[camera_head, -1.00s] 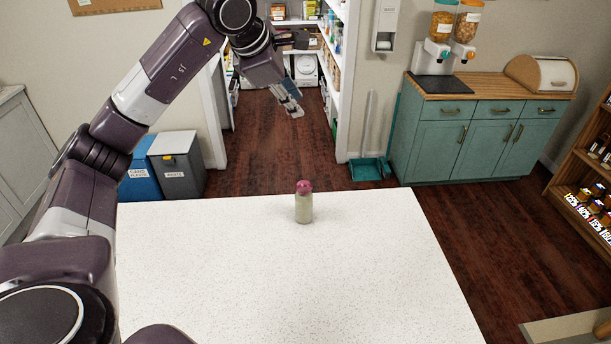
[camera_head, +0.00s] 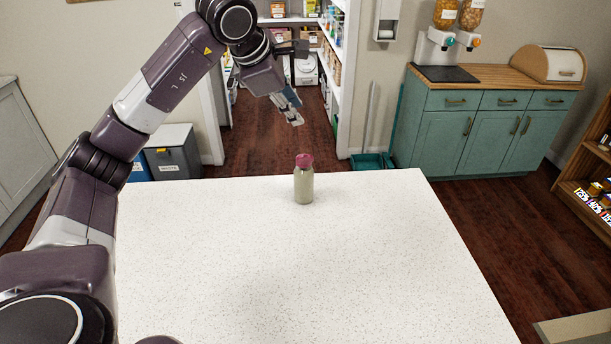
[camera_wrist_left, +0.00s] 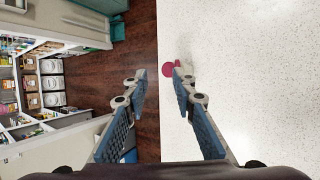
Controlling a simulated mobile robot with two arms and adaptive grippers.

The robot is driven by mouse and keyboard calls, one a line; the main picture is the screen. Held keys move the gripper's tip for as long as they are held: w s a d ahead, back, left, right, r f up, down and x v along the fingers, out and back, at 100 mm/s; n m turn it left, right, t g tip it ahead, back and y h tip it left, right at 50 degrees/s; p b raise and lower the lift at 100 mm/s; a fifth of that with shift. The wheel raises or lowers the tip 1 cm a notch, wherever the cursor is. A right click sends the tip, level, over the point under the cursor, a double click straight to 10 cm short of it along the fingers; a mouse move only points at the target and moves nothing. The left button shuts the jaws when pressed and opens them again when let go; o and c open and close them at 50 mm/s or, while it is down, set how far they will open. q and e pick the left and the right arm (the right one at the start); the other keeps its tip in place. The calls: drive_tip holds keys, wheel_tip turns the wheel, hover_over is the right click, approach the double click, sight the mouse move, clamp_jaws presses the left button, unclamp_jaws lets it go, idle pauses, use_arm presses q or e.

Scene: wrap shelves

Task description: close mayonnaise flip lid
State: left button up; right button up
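The mayonnaise bottle (camera_head: 304,187) stands upright near the far edge of the white table (camera_head: 290,270). It has a pale body and a pink-red lid (camera_head: 304,161); I cannot tell how far the flip part is open. My left gripper (camera_head: 290,110) hangs above and beyond the bottle in the head view, apart from it. In the left wrist view the gripper (camera_wrist_left: 160,72) has a gap between its fingertips and holds nothing. The lid (camera_wrist_left: 168,70) shows below the fingers there, partly behind the right-hand fingertip. My right gripper is not in view.
The tabletop around the bottle is clear. Beyond it lie a dark wood floor (camera_head: 250,140) and a pantry with shelves. A teal cabinet (camera_head: 480,130) stands at the right and a grey bin (camera_head: 173,155) at the left. A teal dustpan (camera_head: 368,161) lies past the table.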

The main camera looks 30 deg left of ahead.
use_arm(q)
drive_tip(key=b, duration=0.6)
approach(306, 155)
drive_tip(key=x, duration=0.2)
drive_tip(key=shift+p+x, duration=0.55)
drive_tip(key=shift+x, duration=3.5)
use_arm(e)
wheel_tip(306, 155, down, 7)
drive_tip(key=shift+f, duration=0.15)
use_arm(q)
drive_tip(key=shift+c, duration=0.5)
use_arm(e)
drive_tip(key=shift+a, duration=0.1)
use_arm(q)
clamp_jaws()
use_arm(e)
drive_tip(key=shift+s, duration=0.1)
